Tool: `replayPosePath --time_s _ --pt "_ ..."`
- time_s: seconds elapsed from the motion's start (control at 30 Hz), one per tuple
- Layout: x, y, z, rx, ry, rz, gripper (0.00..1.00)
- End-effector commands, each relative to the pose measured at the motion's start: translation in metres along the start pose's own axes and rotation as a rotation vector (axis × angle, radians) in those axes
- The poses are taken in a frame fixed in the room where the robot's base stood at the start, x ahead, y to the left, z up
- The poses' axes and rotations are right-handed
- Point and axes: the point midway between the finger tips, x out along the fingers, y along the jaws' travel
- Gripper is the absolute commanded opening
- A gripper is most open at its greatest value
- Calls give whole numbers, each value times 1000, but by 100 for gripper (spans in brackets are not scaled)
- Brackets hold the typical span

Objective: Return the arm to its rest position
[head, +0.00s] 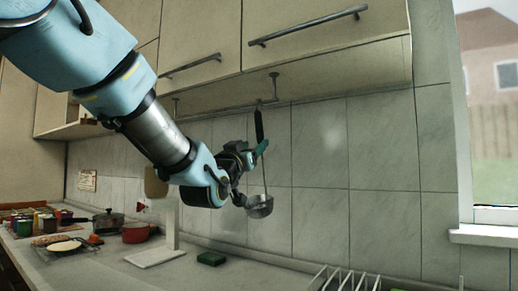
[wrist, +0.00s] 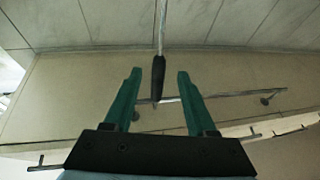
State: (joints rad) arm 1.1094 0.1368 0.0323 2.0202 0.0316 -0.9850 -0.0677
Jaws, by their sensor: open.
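My arm reaches from the upper left of the head view to the tiled wall. My gripper (head: 259,149) is at the ladle's upper part, under the wall cabinets. In the wrist view my gripper (wrist: 159,73) has its two green fingers spread apart. The ladle (head: 260,206) hangs upright from the rail, its metal bowl below my gripper. Its black handle (wrist: 157,92) shows in the gap between the fingers, with clearance on both sides. I cannot tell how deep it lies between them. Part of the ladle's stem is hidden behind my gripper in the head view.
The rail (head: 226,109) runs under the cabinets (head: 285,35). The counter below holds a red pot (head: 138,232), a dark pot (head: 107,222), a white stand (head: 155,256), a green sponge (head: 211,258) and a dish rack (head: 345,279). A window is at right.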

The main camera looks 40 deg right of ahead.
Motion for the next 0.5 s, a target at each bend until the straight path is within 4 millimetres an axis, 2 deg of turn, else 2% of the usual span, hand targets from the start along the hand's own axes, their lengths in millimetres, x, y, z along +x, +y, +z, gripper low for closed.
replayPosePath --time_s 0.03,0.17,0.4,0.5 --pt "-8 0 2 0 0 0 57" --pt "-18 0 1 0 0 0 57" --pt "-20 0 0 0 0 0 57" --pt "-22 -9 4 6 -21 -15 57"
